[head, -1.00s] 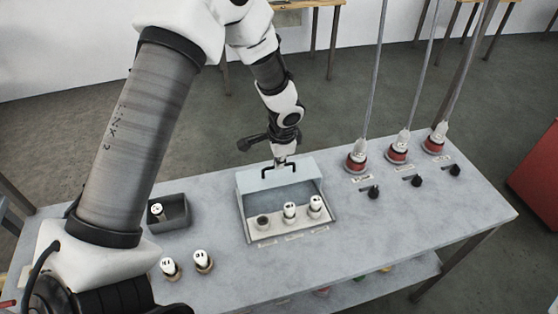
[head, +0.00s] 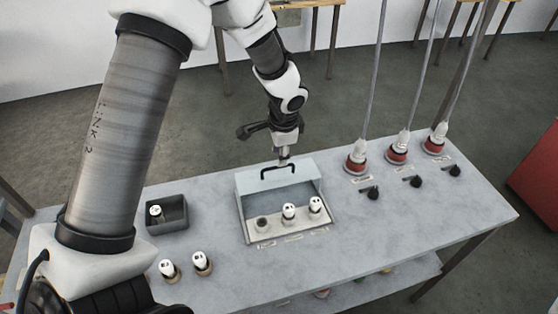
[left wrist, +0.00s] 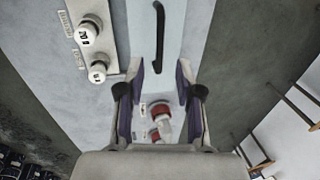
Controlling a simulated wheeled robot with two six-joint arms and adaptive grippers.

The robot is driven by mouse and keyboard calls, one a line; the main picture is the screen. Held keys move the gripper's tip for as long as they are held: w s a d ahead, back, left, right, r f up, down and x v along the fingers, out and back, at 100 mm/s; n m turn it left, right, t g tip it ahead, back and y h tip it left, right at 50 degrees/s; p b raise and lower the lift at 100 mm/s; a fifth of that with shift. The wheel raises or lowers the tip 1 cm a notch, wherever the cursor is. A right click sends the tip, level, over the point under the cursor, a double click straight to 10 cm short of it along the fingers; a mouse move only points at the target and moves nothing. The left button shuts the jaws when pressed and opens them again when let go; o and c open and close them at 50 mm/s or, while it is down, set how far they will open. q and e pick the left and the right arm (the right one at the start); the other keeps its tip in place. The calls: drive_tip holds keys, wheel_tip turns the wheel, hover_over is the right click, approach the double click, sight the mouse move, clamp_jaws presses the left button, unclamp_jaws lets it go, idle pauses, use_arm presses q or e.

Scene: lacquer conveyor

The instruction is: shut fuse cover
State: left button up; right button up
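The fuse box (head: 243,226) sits mid-table, its pale grey cover (head: 254,181) standing raised at the back, so the inside is exposed. The black bar handle (head: 279,168) is on the cover; it also shows in the left wrist view (left wrist: 159,38). Inside, two white fuses (head: 288,211) (head: 316,205) stand in the middle and right sockets; the left socket (head: 263,223) holds no fuse. My left gripper (head: 284,156) is just above and behind the handle. In the left wrist view its fingers (left wrist: 161,78) are apart with nothing between them. My right gripper is not in view.
A dark grey bin (head: 167,226) with one fuse and two standing fuses (head: 169,268) (head: 200,262) are at left. Red plugs with cables (head: 356,161) and black knobs (head: 373,193) are at right. The tabletop front right is clear.

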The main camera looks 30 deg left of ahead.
use_arm(q)
wheel_tip(320, 180, up, 7)
drive_tip(key=d, duration=0.1)
drive_tip(key=shift+s, duration=0.45)
drive_tip(key=shift+w+f, duration=0.1)
drive_tip(key=shift+f, duration=0.05)
